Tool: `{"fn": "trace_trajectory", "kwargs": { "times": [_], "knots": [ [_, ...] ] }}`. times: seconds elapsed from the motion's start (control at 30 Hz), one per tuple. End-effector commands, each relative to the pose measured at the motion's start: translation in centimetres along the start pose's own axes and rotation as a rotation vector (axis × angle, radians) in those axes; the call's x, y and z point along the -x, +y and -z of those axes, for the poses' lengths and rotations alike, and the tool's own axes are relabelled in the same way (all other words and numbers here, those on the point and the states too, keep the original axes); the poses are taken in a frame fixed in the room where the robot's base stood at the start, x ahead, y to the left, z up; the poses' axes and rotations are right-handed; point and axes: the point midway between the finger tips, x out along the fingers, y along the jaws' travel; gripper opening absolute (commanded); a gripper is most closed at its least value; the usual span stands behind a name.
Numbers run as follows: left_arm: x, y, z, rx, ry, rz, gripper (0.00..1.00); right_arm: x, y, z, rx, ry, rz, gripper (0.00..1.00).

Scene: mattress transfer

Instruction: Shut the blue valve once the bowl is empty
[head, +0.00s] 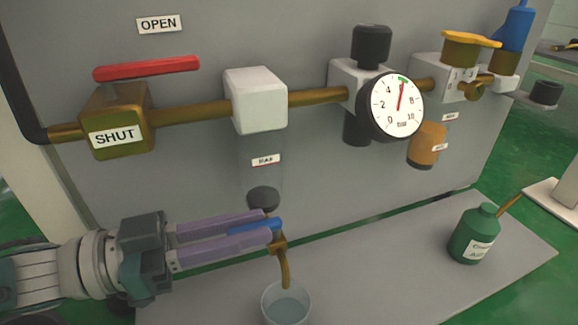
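A clear bowl (261,178) hangs under the white block (256,100) on the brass pipe. It looks clear and grey, and I see no distinct liquid level in it. Below its dark cap is a brass drain with a blue valve lever (268,224), which points sideways. My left gripper (268,225) comes in from the left with its purple fingers on either side of the lever, apparently closed on it. The brass spout ends over a clear cup (288,303) that holds some pale liquid. My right gripper is not in view.
The red lever (146,68) lies along the pipe above the "SHUT" label. A gauge (396,106), an amber bowl (427,146) and a yellow lever (471,39) are to the right. A green bottle (474,236) stands on the grey bench (400,262), with free room left of it.

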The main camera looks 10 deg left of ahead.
Motion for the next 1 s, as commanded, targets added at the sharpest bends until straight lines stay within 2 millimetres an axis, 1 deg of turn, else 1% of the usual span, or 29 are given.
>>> {"fn": "trace_trajectory", "kwargs": {
  "times": [0.03,0.2,1.0],
  "knots": [
    [-0.02,0.01,0.01,0.000,0.001,0.000,0.29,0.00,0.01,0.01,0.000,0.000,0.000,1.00],
    [-0.01,0.00,0.01,0.000,0.001,0.001,0.47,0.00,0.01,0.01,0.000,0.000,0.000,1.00],
    [0.09,-0.14,-0.08,0.001,-0.003,0.008,0.47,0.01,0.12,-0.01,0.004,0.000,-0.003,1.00]
  ]
}}
